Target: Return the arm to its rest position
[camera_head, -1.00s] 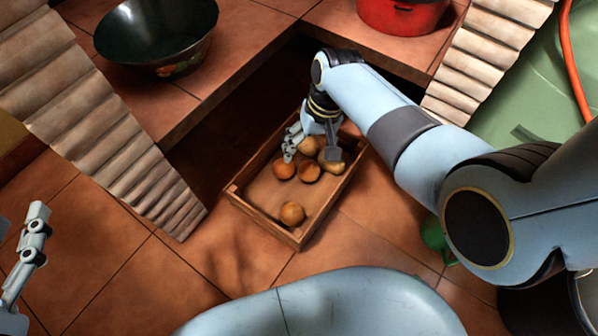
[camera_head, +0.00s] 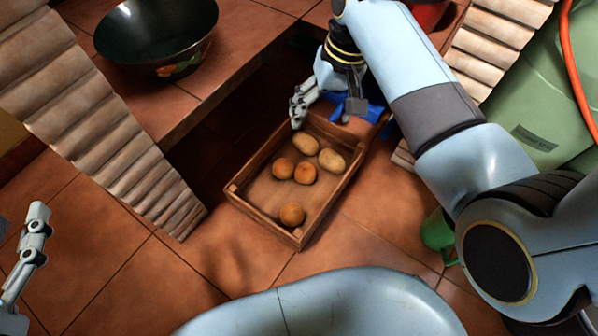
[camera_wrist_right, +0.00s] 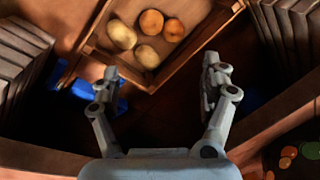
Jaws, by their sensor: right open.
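My right gripper (camera_head: 325,112) is open and empty, above the back end of the wooden crate in the head view. Its two fingers show spread apart in the right wrist view (camera_wrist_right: 160,88), with nothing between them. The right arm comes in from the right side of the head view. My left gripper (camera_head: 30,240) shows only in part at the left edge of the head view, and its jaw state is unclear.
A wooden crate (camera_head: 268,225) on the tiled floor holds several potatoes and orange-brown round items. A dark bowl (camera_head: 155,40) and a partly hidden red pot (camera_head: 428,14) stand on the counter. A blue object (camera_head: 372,110) lies behind the crate; a green object (camera_head: 437,232) is at right.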

